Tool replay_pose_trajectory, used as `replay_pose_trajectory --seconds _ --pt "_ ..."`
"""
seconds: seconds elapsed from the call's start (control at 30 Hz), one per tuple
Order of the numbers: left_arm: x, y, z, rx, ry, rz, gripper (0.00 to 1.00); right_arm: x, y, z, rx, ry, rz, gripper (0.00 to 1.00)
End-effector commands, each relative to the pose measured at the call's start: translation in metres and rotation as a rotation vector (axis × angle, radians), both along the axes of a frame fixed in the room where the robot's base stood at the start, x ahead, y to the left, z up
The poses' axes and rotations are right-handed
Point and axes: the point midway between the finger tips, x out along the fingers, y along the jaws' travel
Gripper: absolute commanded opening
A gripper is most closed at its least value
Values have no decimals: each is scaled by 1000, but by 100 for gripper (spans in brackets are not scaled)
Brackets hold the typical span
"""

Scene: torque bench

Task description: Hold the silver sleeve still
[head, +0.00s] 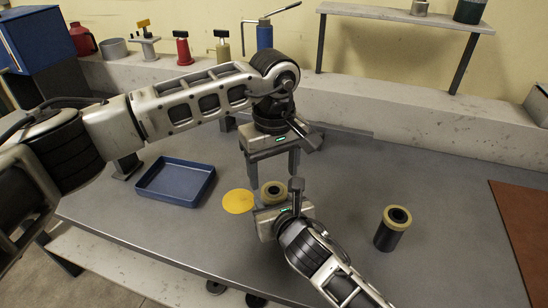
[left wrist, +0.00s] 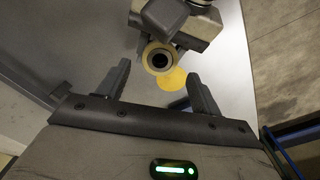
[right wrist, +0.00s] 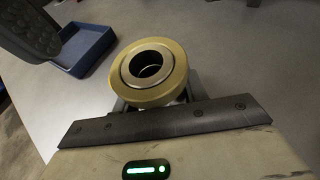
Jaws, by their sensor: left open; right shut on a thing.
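The silver sleeve, topped by a tan ring (head: 273,188), is in my right gripper (head: 272,200). In the right wrist view its tan top ring (right wrist: 138,92) and silver inner rim face the camera, and the ring hides most of the fingers; the sleeve's body is mostly hidden. My left gripper (head: 272,170) is open, just above and behind the sleeve, with its fingers pointing down. In the left wrist view the tan ring (left wrist: 149,60) shows between and beyond the open fingers (left wrist: 158,78), with nothing gripped.
A dark cylinder with a tan top ring (head: 386,241) stands upright at right. A yellow disc (head: 236,202) lies beside the grippers, with a blue tray (head: 207,187) to its left. A brown mat (head: 525,225) lies at far right. A raised shelf (head: 400,14) stands behind.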

Motion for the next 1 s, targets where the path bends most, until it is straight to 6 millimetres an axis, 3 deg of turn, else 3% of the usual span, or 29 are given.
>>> replay_pose_trajectory --seconds 0.1,0.3,0.63,0.8,1.0 --pt "-1 0 -19 1 3 0 65 0 0 -1 -2 1 -1 0" --pt "0 0 -37 0 0 0 65 0 0 -1 -2 1 -1 0" --pt "0 0 -41 0 0 0 65 0 0 -1 -2 0 -1 0" --pt "0 0 -40 0 0 0 20 0 0 -1 -2 0 -1 0" --pt "0 0 -40 0 -1 108 20 0 0 -1 -2 0 -1 0"
